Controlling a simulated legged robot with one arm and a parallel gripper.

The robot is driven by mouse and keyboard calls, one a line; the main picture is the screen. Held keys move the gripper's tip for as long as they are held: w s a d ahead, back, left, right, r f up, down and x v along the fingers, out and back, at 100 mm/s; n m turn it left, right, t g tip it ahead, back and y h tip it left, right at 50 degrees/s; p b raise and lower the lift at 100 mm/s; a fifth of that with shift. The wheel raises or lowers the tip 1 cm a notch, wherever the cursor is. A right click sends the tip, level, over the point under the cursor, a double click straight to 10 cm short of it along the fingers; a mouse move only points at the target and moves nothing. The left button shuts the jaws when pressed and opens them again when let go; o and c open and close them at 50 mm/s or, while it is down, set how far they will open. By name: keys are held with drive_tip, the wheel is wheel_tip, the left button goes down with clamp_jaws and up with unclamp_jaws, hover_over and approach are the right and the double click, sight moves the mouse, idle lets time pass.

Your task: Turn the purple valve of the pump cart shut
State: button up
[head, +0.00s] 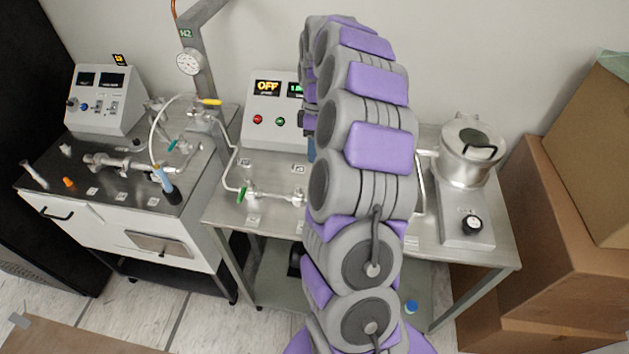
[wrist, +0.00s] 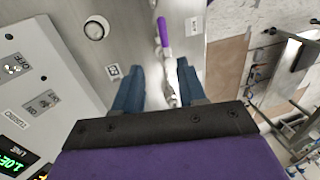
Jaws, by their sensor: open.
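The purple valve handle (wrist: 163,30) shows in the wrist view as a thin lever near the top, on metal pipework running down between my fingers. My gripper (wrist: 160,68) is open, its two blue fingers apart on either side of that pipework. The purple handle lies beyond the fingertips, and I see no contact. In the head view my arm covers the middle of the steel cart (head: 270,217), and I cannot make out the purple handle there. The gripper is mostly hidden behind the arm too.
A control box (head: 265,130) reading OFF stands at the cart's back. A green-handled valve (head: 241,194) is left of my arm, a lidded metal chamber (head: 468,160) right. Another cart (head: 175,236) stands left. Cardboard boxes (head: 545,240) crowd the right.

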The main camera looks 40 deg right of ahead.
drive_tip(key=a+f, duration=0.2)
drive_tip(key=f, duration=0.1)
drive_tip(key=a+f+b, duration=0.1)
drive_tip(key=f, duration=0.1)
drive_tip(key=shift+s, duration=0.35)
drive_tip(key=f, duration=0.1)
drive_tip(key=d+f, duration=0.1)
drive_tip(key=f, duration=0.3)
drive_tip(key=shift+s+d+f+b, duration=0.2)
drive_tip(key=shift+s+d+b, duration=0.1)
drive_tip(key=shift+d+b, duration=0.1)
drive_tip(key=shift+a+r, duration=0.1)
drive_tip(key=shift+a, duration=0.95)
drive_tip(key=c, duration=0.3)
drive_tip(key=shift+d, duration=0.55)
drive_tip(key=c, duration=0.3)
drive_tip(key=shift+d, duration=0.1)
drive_tip(key=shift+c, duration=0.7)
drive_tip(key=shift+a, duration=0.25)
clamp_jaws()
